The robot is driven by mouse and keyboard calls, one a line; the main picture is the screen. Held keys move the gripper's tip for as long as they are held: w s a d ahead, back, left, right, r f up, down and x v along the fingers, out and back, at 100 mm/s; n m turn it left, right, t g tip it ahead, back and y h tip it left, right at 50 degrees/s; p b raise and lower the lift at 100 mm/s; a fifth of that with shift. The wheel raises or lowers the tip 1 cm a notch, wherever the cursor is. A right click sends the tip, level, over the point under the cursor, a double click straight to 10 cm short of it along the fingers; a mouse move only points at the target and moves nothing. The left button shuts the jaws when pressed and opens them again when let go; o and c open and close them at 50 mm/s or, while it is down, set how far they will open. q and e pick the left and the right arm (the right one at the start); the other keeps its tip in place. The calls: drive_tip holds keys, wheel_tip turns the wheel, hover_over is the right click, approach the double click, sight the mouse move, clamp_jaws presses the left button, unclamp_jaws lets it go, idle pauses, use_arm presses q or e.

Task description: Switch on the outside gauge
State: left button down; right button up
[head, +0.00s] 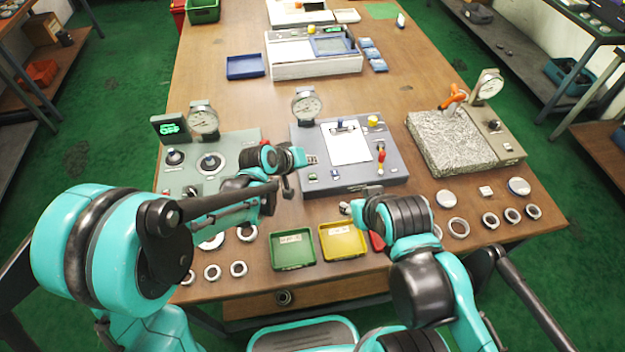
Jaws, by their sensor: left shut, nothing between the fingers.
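Three stations carry round dial gauges: a left one (204,121) on a grey-green panel, a middle one (306,105) on a grey-blue panel, and a right one (489,86) beside a foil-like block. I cannot tell which is the outside gauge. A small display (170,128) glows green at the left station. The middle panel (392,173) has a clipboard, a yellow knob (373,121), a red-handled lever (381,157) and small switches. My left gripper (312,160) is shut and empty by its left edge. My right gripper (345,208) is near its front edge; its fingers are too small to judge.
A green tray (292,263) and a yellow tray (343,256) sit at the table's front. Metal rings lie on both sides of them. The foil-like block (450,165) stands on the right. A blue tray (245,67) and a grey case (290,70) are farther back.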

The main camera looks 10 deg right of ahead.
sight(311, 177)
use_arm(q)
drive_tip(key=shift+f+b, duration=1.15)
drive_tip(key=shift+f, duration=0.7)
drive_tip(key=shift+f+b, duration=0.4)
drive_tip(key=shift+f+b, duration=0.3)
idle(0.4)
drive_tip(key=shift+r, duration=0.1)
drive_tip(key=shift+r+p, duration=0.55)
drive_tip(key=shift+r, duration=0.15)
wheel_tip(311, 177, up, 5)
drive_tip(key=p, duration=0.4)
